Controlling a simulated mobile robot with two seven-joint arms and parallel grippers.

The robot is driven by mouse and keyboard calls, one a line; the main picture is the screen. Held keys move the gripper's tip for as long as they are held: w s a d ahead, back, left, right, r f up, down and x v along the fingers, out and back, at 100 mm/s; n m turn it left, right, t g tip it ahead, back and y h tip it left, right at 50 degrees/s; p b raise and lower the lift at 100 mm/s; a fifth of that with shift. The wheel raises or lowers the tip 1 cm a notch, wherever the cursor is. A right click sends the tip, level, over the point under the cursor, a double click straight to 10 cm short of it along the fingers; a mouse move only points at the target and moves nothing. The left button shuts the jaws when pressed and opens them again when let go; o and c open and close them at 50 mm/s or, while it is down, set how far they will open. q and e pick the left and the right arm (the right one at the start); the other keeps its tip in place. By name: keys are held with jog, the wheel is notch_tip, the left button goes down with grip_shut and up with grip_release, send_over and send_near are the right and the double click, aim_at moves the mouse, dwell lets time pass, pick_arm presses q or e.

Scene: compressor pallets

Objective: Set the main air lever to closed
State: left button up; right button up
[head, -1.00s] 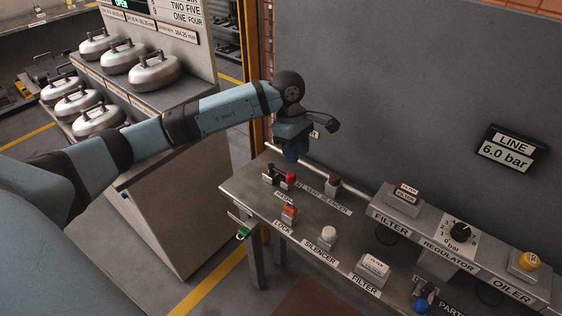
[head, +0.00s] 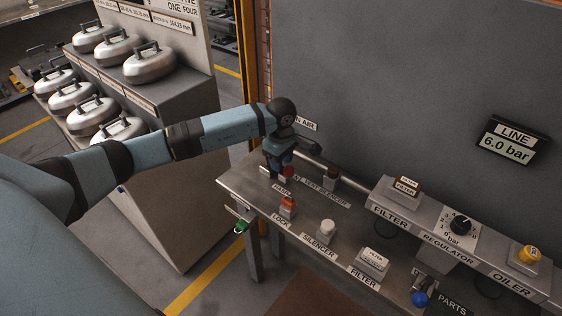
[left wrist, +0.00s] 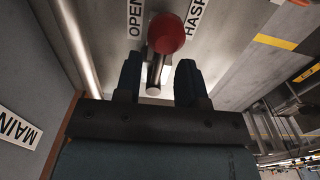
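The main air lever shows in the left wrist view as a metal stem with a red ball knob (left wrist: 166,33), beside an "OPEN" label (left wrist: 135,18). My left gripper (left wrist: 159,62) is open, one dark finger on each side of the stem, with gaps visible. In the head view the left gripper (head: 279,166) hangs low over the far left of the bench, by the red knob (head: 289,171). The gripper hides much of the lever there. A "MAIN" sign (left wrist: 18,130) is on the wall in the left wrist view. My right gripper is not in view.
The metal bench (head: 245,185) carries a red lock (head: 288,204), a white silencer (head: 327,229) and filter boxes (head: 373,261). A pipe (head: 312,160) runs along the wall behind. A "LINE 6.0 bar" display (head: 507,146) is on the wall.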

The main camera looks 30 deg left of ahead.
pick_arm(q)
jog(key=shift+f, duration=0.4)
jog(key=shift+c, duration=0.4)
grip_shut()
